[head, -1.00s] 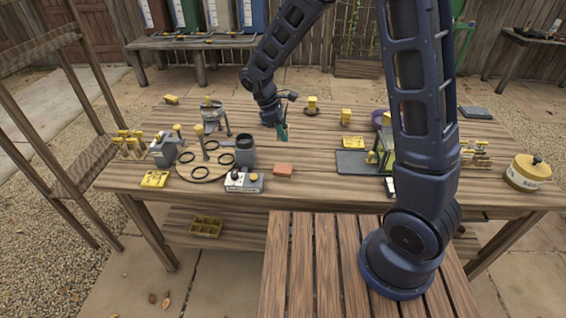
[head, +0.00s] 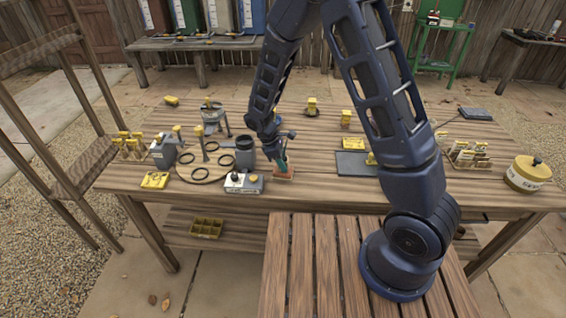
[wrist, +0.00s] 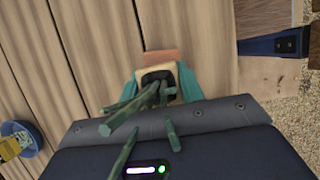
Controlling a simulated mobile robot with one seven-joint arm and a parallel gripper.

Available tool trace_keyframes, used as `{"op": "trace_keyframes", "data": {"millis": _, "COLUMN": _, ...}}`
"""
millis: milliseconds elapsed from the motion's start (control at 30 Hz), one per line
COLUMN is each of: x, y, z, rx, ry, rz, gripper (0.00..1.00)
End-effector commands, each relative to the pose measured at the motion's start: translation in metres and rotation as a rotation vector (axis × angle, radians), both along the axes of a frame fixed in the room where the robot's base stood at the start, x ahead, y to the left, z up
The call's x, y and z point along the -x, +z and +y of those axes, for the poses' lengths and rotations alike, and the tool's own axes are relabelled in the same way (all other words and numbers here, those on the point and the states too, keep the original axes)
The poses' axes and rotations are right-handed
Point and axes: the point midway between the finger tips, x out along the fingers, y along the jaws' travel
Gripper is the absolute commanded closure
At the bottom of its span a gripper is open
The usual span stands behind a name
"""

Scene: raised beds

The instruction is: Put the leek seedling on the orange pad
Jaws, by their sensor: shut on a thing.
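The orange pad (head: 290,179) lies flat near the front edge of the table, right of a grey-white device. My gripper (head: 282,168) is directly over it, pointing down. In the wrist view my gripper (wrist: 158,76) is shut on the leek seedling (wrist: 132,106), whose green stalks rise toward the camera from a dark plug in a pale holder between the teal fingers. The orange pad (wrist: 164,57) shows just beyond the fingertips, partly covered. I cannot tell whether the seedling touches the pad. In the head view the seedling is hardly distinguishable from the fingers.
The grey-white device (head: 243,182) and a dark cup (head: 245,152) stand close on the left. A round board (head: 205,172) with black rings lies beyond them. A dark grey mat (head: 355,164) is to the right. Bare table lies between pad and mat.

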Motion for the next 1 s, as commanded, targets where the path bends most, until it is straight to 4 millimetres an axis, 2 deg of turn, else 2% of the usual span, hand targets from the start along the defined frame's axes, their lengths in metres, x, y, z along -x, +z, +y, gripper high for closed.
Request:
{"op": "trace_keyframes", "data": {"millis": 367, "x": 0.0, "y": -0.005, "z": 0.0, "rx": 0.0, "ry": 0.0, "rz": 0.0, "gripper": 0.85}}
{"op": "trace_keyframes", "data": {"millis": 400, "x": 0.0, "y": -0.005, "z": 0.0, "rx": 0.0, "ry": 0.0, "rz": 0.0, "gripper": 0.6}}
{"op": "trace_keyframes", "data": {"millis": 500, "x": 0.0, "y": -0.005, "z": 0.0, "rx": 0.0, "ry": 0.0, "rz": 0.0, "gripper": 0.41}}
{"op": "trace_keyframes", "data": {"millis": 833, "x": 0.0, "y": -0.003, "z": 0.0, "rx": -0.001, "ry": 0.0, "rz": -0.001, "gripper": 0.41}}
{"op": "trace_keyframes", "data": {"millis": 1000, "x": -0.001, "y": 0.012, "z": 0.006, "rx": -0.004, "ry": 0.0, "rz": -0.002, "gripper": 0.41}}
